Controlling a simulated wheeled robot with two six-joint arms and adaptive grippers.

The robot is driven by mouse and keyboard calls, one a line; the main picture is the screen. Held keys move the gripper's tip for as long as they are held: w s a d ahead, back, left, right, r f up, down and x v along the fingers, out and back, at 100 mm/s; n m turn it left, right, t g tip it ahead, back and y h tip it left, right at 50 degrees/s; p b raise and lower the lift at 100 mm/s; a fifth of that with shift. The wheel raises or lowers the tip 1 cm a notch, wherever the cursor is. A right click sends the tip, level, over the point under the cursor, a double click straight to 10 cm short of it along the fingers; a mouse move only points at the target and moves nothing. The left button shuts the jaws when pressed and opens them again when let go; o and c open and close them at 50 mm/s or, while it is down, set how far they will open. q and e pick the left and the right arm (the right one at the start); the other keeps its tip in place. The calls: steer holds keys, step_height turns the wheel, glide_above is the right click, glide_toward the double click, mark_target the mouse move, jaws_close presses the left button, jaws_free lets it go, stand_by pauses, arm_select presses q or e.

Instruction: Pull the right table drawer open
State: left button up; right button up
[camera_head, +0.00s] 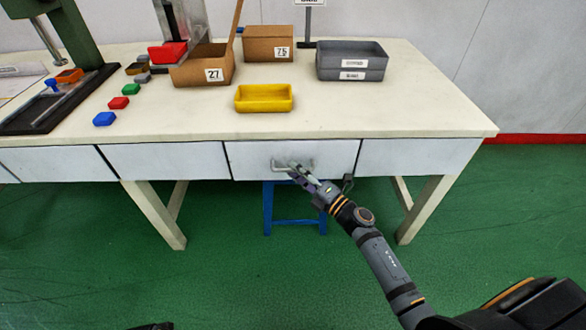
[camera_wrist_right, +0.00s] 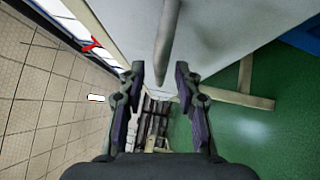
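The right table drawer (camera_head: 338,152) is a white front panel under the table top in the head view, flush with its neighbours and shut. Its pale metal handle (camera_head: 279,166) stands out near the panel's middle. My right gripper (camera_head: 296,171) is at the handle, partly covering it. In the right wrist view the two fingers (camera_wrist_right: 160,78) are apart. The grey handle bar (camera_wrist_right: 169,40) reaches into the gap between the fingertips, with space visible on both sides. The drawer front (camera_wrist_right: 222,28) lies beyond it. My left gripper is not in view.
The table top (camera_head: 400,112) carries a yellow tray (camera_head: 264,98), stacked grey trays (camera_head: 352,62), brown boxes (camera_head: 268,43) and small coloured blocks (camera_head: 118,103). A blue stool frame (camera_head: 294,222) stands beneath the drawer. The green floor (camera_head: 260,290) in front is clear.

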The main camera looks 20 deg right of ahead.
steer(key=shift+x, duration=0.85)
steer(key=shift+f, duration=0.1)
jaws_close()
